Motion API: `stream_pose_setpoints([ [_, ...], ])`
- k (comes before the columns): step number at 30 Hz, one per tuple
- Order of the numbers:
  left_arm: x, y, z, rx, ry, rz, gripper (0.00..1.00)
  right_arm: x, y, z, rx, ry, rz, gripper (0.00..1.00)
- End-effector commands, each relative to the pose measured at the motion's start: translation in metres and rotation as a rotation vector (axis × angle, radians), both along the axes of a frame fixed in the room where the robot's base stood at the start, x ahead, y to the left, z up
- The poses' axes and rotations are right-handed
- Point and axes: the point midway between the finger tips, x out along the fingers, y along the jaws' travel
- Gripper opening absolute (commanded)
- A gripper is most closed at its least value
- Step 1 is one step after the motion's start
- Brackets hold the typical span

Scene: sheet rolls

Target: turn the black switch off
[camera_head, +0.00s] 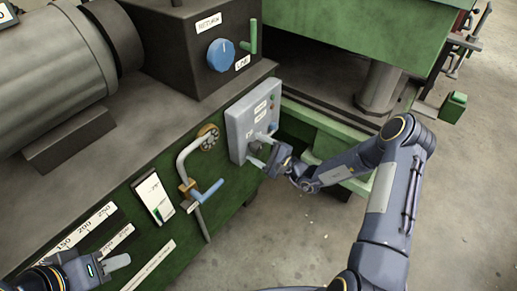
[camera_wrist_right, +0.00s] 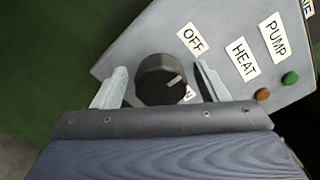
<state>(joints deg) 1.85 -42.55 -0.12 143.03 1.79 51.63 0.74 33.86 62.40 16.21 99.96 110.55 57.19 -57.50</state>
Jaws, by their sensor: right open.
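The black switch (camera_wrist_right: 161,79) is a round knob with a pale pointer line, on a grey control box (camera_head: 239,121). Another label beside the knob is mostly hidden. My right gripper (camera_wrist_right: 158,88) is open, with one finger on each side of the knob; I cannot tell whether they touch it. In the head view my right gripper (camera_head: 264,152) is at the box's lower part and hides the knob. My left gripper (camera_head: 116,263) is at the lower left, its jaws unclear.
HEAT (camera_wrist_right: 244,59) and PUMP (camera_wrist_right: 275,37) labels sit beside brown and green buttons on the box. Left of the box is a pipe with a blue-handled valve (camera_head: 208,192). A blue dial (camera_head: 220,55) and a green lever (camera_head: 252,38) are above. Open floor lies below right.

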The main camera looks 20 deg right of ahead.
Motion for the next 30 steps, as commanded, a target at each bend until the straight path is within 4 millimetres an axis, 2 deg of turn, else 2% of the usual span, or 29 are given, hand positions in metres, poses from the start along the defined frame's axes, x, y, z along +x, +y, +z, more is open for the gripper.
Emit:
stream_pose_setpoints([
  [4,0.0,0.0,0.003,0.0,0.0,0.0,0.36,-0.01,-0.009,0.001,-0.001,0.0,-0.002,0.67],
  [15,0.0,0.0,0.011,0.0,0.0,0.0,0.36,-0.055,-0.044,0.0,-0.001,0.001,-0.002,0.67],
  [20,0.0,0.0,0.012,0.0,0.0,0.0,0.36,-0.062,-0.048,0.0,0.0,0.0,-0.001,0.67],
  [30,0.0,0.0,0.012,0.0,0.0,0.0,0.36,-0.062,-0.048,0.0,-0.001,0.001,0.0,0.67],
])
